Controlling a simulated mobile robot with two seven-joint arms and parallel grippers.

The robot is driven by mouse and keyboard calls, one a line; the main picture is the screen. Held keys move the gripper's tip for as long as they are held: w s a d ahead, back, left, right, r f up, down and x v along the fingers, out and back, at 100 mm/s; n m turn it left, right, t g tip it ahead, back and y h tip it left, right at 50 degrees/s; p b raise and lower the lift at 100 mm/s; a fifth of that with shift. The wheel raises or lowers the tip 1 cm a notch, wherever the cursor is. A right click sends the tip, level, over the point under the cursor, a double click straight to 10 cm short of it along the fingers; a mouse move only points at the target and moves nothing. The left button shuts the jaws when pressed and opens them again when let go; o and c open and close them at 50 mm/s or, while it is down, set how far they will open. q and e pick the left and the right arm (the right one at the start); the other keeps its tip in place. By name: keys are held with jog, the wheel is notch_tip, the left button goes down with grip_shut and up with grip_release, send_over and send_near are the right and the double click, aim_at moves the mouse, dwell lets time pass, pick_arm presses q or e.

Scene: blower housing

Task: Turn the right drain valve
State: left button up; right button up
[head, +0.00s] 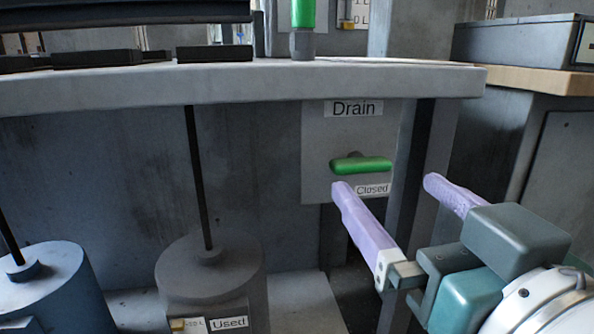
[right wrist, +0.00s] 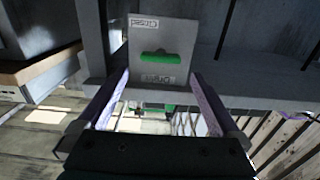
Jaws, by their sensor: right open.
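The drain valve has a green bar handle (head: 361,165) lying level on a grey panel (head: 318,140) under the bench top. A "Drain" label sits above the handle and a "Closed" label below it at the right. My right gripper (head: 385,184) is open, its two lilac fingers spread and pointing at the panel, with nothing between them. My left gripper is out of view.
The thick grey bench top (head: 230,84) overhangs the panel. A green-handled part (head: 302,30) stands on it. A grey "Used" canister (head: 210,275) and a blue canister (head: 50,290) stand at lower left. A post (head: 420,150) rises right of the panel.

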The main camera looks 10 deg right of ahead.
aim_at(365, 167)
jog(key=w, duration=0.6)
jog(key=shift+a+b, duration=0.15)
jog(key=shift+b, duration=0.15)
jog(key=shift+s, duration=0.1)
jog(key=c, duration=1.1)
jog(key=shift+c, duration=0.2)
